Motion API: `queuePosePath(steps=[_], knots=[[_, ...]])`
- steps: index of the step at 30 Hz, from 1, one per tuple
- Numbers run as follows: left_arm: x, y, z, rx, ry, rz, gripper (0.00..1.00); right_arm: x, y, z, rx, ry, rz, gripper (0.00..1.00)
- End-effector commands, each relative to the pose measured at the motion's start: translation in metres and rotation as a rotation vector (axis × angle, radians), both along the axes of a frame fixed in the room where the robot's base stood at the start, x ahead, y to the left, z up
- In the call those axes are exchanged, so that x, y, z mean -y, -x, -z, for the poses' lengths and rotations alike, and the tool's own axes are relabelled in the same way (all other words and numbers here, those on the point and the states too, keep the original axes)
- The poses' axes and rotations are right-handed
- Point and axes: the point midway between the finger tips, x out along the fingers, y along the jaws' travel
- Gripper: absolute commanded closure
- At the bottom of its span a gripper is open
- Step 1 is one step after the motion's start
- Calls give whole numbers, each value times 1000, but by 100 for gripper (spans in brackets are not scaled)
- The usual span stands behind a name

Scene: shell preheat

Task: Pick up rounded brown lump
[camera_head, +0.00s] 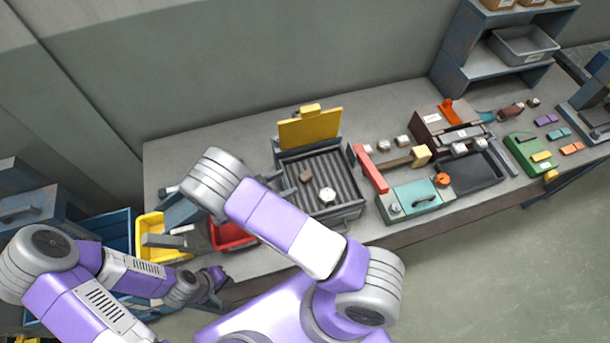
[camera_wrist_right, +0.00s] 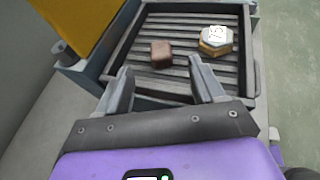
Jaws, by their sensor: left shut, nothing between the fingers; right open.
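A small brown lump (camera_head: 306,176) with rounded edges lies on the ribbed grey tray (camera_head: 336,216). The lump (camera_wrist_right: 161,53) also shows in the right wrist view, just beyond the fingertips and apart from them. My right gripper (camera_wrist_right: 163,80) is open and empty, its two fingers over the near side of the tray. In the head view my right arm partly covers this gripper. My left gripper (camera_head: 217,283) is shut and empty at the lower left, by the table's front edge, far from the lump.
A pale hexagonal piece (camera_wrist_right: 215,40) marked 75 sits right of the lump. A yellow upright panel (camera_head: 311,130) stands behind the tray. A red lever (camera_head: 371,168) and teal box (camera_head: 415,198) stand to its right. Red (camera_head: 232,236) and yellow (camera_head: 150,226) bins are left.

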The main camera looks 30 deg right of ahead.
Motion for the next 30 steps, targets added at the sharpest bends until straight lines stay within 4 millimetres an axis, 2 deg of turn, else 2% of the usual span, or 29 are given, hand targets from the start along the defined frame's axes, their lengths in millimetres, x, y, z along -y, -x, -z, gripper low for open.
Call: queuePosePath(steps=[2, 8, 19, 28, 29, 30], knots=[[0, 0, 0, 1, 0, 0, 100, 0, 0, 11, -1, 0, 1, 32], [0, 0, -3, 1, 0, 0, 100, 15, -1, 14, 0, 0, 2, 32], [0, 0, -13, 1, 0, 0, 100, 64, -7, 34, 0, -1, 2, 32], [0, 0, -13, 1, 0, 0, 100, 69, -8, 37, 1, -1, 0, 32], [0, 0, -13, 1, 0, 0, 100, 69, -8, 37, 1, -1, 0, 33], [0, 0, -13, 1, 0, 0, 100, 69, -8, 37, 1, -1, 0, 40]])
